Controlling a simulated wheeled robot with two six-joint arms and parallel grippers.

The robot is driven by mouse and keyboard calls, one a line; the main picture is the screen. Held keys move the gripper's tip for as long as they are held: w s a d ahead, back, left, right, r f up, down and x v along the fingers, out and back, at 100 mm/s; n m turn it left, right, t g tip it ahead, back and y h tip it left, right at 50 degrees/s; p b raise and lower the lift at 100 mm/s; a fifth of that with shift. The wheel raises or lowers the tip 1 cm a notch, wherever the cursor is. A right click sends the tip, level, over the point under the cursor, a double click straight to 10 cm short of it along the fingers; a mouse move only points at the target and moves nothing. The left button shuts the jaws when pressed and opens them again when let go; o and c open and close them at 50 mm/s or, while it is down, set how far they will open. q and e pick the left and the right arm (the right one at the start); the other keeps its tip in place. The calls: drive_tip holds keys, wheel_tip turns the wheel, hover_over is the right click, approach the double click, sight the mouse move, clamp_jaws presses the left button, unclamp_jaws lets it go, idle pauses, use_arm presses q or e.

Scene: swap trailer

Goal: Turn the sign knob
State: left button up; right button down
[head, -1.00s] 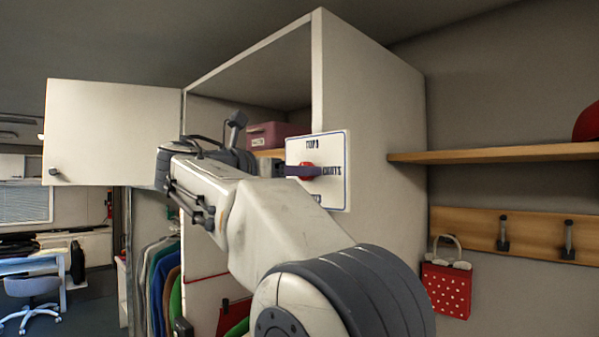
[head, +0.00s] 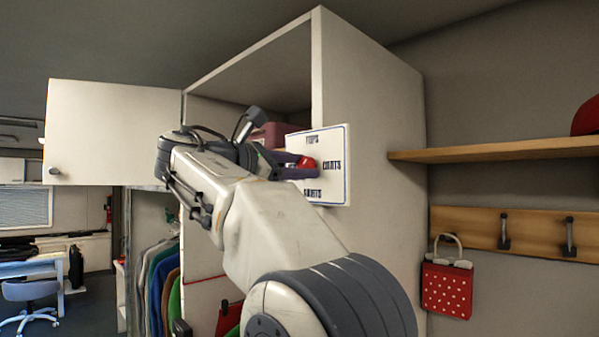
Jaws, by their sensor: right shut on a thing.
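The white sign (head: 331,187) with a blue border is fixed to the side of the tall white wardrobe. It reads "TOPS" at the top and "COATS" at the right; a lower word is partly covered and hard to read. The red sign knob (head: 307,163) shows at the sign's middle, partly hidden by my gripper. My right gripper (head: 303,168) reaches in from the left with its dark fingers shut on the knob. The arm hides the sign's left side. My left gripper is not in view.
The wardrobe (head: 372,120) has an open door (head: 112,135) swung out to the left. Hanging clothes (head: 165,275) fill its lower part. A wooden shelf (head: 490,150) and hook rail (head: 535,232) are on the right wall, with a red dotted bag (head: 447,288).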

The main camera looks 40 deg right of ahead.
drive_tip(key=shift+f+m+b, duration=0.1)
drive_tip(key=shift+m+b, duration=3.35)
drive_tip(key=shift+m, duration=10.65)
drive_tip(key=shift+c, duration=1.8)
unclamp_jaws()
drive_tip(key=a, duration=1)
drive_tip(key=shift+s+a+p, duration=0.3)
drive_tip(key=shift+s+p, duration=0.1)
